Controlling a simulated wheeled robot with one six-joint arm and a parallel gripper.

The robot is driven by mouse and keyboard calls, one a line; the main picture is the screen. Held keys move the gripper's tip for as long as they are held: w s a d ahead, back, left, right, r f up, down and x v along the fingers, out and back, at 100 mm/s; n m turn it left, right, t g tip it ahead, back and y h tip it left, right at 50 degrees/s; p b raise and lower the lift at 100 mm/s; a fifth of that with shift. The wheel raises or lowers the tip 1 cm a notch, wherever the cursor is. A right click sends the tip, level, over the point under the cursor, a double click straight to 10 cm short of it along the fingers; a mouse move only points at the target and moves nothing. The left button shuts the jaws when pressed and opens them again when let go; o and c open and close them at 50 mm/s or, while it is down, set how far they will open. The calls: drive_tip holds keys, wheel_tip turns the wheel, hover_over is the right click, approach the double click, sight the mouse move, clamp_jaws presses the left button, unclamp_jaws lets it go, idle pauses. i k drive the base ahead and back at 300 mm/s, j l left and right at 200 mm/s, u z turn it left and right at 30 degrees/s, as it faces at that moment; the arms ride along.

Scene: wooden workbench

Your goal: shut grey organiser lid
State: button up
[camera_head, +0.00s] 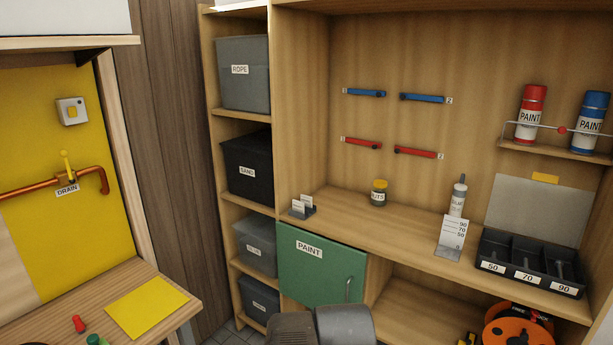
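The organiser (531,279) is a dark tray on the right end of the wooden workbench. It has three compartments labelled 50, 70 and 90, and grey bolts or nails lie in them. Its grey lid (538,212) stands open, raised upright along the tray's back edge and leaning near the back wall. A yellow tab (545,178) sits on the lid's top edge. My gripper is not in view; only dark grey rounded parts of my arm show at the bottom middle, well to the left of the organiser.
A grey card stand (450,240) marked 90, 70, 50 and a glue bottle (458,198) stand left of the organiser. A rack (570,148) with red and blue paint cans is above the lid. A green PAINT door (318,266) is below the bench.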

sight(538, 176)
drive_tip(key=z, duration=1.25)
